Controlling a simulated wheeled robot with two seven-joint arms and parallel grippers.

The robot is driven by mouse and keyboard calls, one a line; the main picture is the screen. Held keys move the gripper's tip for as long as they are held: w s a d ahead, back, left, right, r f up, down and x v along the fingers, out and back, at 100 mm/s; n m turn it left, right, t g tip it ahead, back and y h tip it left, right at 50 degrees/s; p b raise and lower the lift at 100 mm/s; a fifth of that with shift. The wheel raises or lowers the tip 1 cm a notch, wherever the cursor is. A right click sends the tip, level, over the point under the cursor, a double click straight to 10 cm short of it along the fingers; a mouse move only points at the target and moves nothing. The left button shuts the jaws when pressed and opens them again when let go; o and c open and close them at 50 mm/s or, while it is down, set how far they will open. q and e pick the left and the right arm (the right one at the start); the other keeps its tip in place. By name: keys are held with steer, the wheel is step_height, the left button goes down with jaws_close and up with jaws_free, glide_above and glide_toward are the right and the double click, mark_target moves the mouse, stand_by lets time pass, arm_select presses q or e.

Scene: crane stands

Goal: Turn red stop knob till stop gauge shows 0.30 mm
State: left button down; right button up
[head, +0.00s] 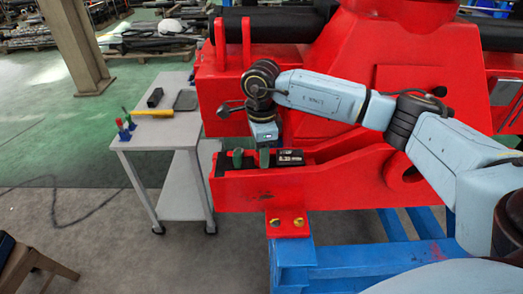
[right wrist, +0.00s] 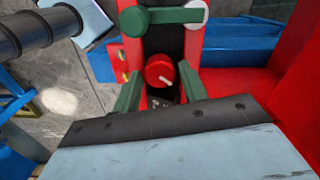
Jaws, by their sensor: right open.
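The red stop knob (right wrist: 160,71) shows in the right wrist view, round with a white pointer mark. My right gripper (right wrist: 159,78) is open, with one green finger on each side of the knob and visible gaps to it. The stop gauge (head: 290,157) is a black box just right of the fingers. Its white digits are small and seem to read 0.35. My left gripper is not in view.
A green lever (right wrist: 165,15) with a white round end lies across the dark slot beyond the knob. A grey trolley (head: 155,134) with a yellow hammer (head: 152,113) stands left of the red stand (head: 330,95). Open floor lies left of the trolley.

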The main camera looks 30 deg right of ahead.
step_height(320, 180, up, 13)
steer(key=shift+r+b, duration=0.2)
steer(key=shift+b, duration=0.15)
stand_by(0.4)
